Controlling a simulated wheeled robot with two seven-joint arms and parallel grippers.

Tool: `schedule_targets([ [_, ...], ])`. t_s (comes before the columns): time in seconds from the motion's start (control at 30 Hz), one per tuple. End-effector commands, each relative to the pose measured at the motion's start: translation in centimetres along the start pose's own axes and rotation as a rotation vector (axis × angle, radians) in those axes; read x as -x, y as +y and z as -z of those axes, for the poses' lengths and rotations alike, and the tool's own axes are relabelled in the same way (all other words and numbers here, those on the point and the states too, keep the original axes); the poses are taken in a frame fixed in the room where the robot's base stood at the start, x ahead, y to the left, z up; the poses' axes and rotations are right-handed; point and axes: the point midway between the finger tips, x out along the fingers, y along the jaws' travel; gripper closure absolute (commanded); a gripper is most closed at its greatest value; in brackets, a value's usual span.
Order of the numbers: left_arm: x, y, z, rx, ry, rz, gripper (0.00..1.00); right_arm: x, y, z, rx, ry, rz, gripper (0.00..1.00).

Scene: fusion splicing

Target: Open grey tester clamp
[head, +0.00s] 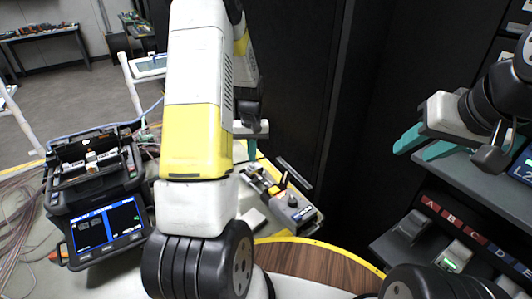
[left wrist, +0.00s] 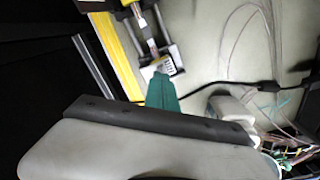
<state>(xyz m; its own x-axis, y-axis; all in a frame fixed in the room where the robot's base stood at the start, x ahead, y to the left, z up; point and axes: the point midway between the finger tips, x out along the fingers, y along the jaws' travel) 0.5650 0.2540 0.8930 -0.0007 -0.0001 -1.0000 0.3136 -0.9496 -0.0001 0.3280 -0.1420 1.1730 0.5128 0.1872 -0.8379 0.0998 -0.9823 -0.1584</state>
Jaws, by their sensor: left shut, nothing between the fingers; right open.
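The grey tester (head: 300,212), with a dark knob and a blue label, sits on the table right of my left arm. A dark bar (head: 295,172) stands tilted above its back end. In the left wrist view, a yellow-edged device with a small metal clamp part (left wrist: 158,50) lies at the top; I cannot tell if the clamp is open. My left gripper (head: 252,149) is shut and empty beside the tester's far end. In the left wrist view its teal fingertips (left wrist: 161,92) are close to a small white labelled block; contact is unclear. My right gripper (head: 424,146) is open and empty, away from the tester.
A black fusion splicer (head: 95,190) with a lit blue screen stands left of my left arm. A grey shelf (head: 470,185) and a lettered rack (head: 455,220) stand at the right, close to my right gripper. Loose cables lie at the far left.

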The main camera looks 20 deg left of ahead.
Motion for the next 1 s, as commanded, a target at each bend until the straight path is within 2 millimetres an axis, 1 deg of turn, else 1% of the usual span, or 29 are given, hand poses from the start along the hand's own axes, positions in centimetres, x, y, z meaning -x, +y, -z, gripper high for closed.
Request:
schedule_targets([
  [1.0, 7.4, 2.2, 1.7, 0.0, 0.001, 0.0, 1.0, 0.0, 0.0, 0.0, 0.0, 0.0, 0.0, 0.58],
])
